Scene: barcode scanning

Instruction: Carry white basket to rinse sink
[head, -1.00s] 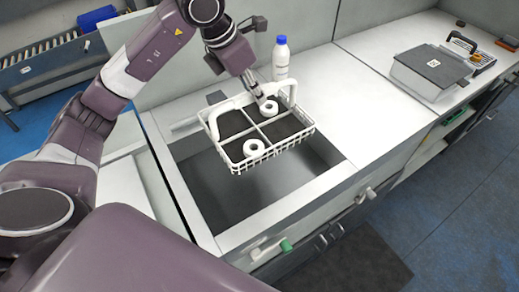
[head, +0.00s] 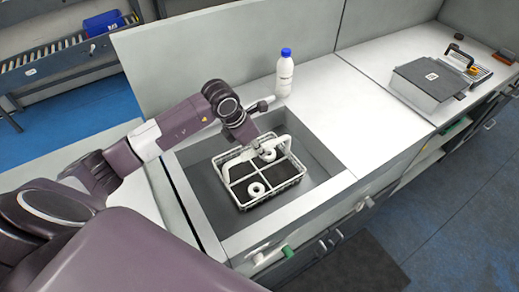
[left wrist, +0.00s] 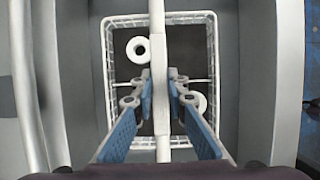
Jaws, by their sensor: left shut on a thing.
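The white basket (head: 275,193) is a wire crate with dark compartments and a tall handle. It sits low inside the grey rinse sink (head: 213,203), within its walls; I cannot tell whether it touches the bottom. Two white rings, a nearer one (head: 256,190) and a farther one (head: 268,155), lie in separate compartments. My left gripper (head: 262,143) is above the basket, shut on its handle. In the left wrist view, the blue-padded fingers (left wrist: 160,80) press the white handle bar (left wrist: 160,125) from both sides. My right gripper is out of view.
A white bottle with a blue cap (head: 285,75) stands on the counter behind the sink. A grey box-like device (head: 428,82) sits on the right counter. The counter (head: 350,100) between is clear.

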